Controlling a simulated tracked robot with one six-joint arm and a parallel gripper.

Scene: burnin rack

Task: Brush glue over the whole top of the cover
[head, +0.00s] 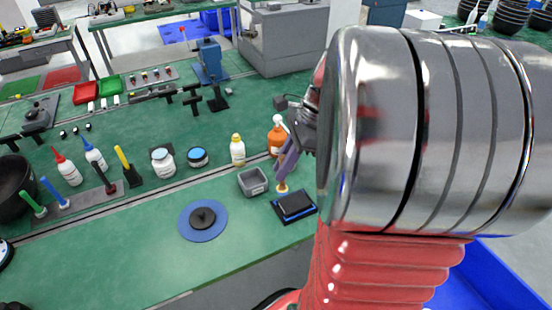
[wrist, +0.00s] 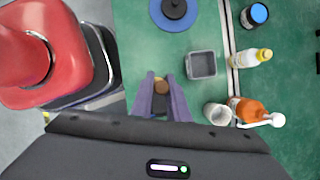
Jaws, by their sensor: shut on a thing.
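The cover (head: 296,207) looks like a dark flat rectangle with a blue edge, lying near the front edge of the green bench in the head view. My gripper (head: 284,172) has purple fingers and points down just above the cover's far left part. It is shut on a small brush (head: 282,188), whose pale yellowish lower part shows below the fingers. I cannot tell whether it touches the cover. In the wrist view, my gripper (wrist: 161,90) has a round brown end of the brush (wrist: 161,87) between its fingers. Glue on the cover cannot be made out.
A grey square tray (head: 253,182) stands just left of the cover. Behind are an orange bottle (head: 277,136) and a yellow-capped bottle (head: 238,150). A blue disc (head: 203,221) with a black knob lies farther left. A white cup (wrist: 217,112) shows in the wrist view.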

